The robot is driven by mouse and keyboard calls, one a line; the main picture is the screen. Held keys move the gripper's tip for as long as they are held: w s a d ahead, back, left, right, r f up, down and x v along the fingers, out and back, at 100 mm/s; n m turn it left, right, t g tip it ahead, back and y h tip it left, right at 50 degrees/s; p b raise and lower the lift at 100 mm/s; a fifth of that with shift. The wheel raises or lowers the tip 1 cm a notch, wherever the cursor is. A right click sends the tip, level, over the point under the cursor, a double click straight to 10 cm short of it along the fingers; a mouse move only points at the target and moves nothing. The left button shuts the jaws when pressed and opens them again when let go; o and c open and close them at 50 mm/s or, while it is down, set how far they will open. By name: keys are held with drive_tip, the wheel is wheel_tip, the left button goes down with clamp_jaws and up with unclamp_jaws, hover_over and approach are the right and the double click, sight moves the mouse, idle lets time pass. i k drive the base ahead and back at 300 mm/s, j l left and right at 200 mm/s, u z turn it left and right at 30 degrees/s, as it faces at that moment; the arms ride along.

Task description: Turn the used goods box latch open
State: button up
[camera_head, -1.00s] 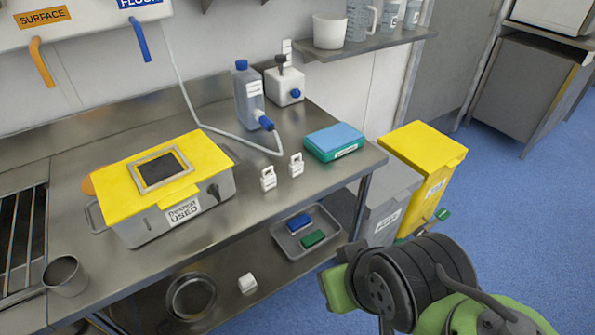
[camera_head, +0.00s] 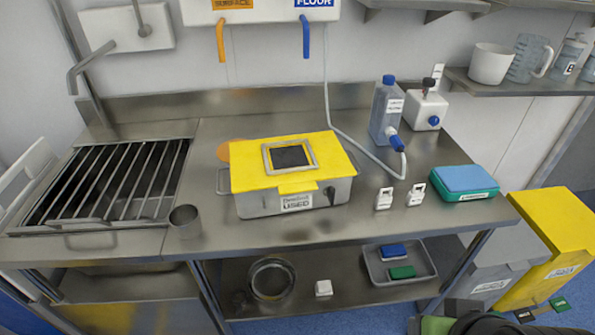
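The used goods box (camera_head: 258,203) is a grey metal box with a yellow lid (camera_head: 335,155) and a label reading USED on its front. It stands on the steel counter. A small dark latch (camera_head: 329,192) shows on the front, right of the label; its exact turn is too small to tell. The lid lies on the box, with a framed dark window in its top. Only a green and black part of my arm shows at the bottom right edge, well away from the box. My gripper's fingers are not in view.
A metal cup (camera_head: 185,220) stands left of the box, beside a barred sink (camera_head: 110,185). Two small white tagged items, a bottle (camera_head: 386,112) and a teal-blue pack (camera_head: 465,183) are to the right. A lower shelf holds a tray (camera_head: 428,268). Yellow bin (camera_head: 550,230) stands right.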

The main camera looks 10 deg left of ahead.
sight(329, 191)
drive_tip(key=j+u, duration=0.45)
drive_tip(key=j, duration=1.3)
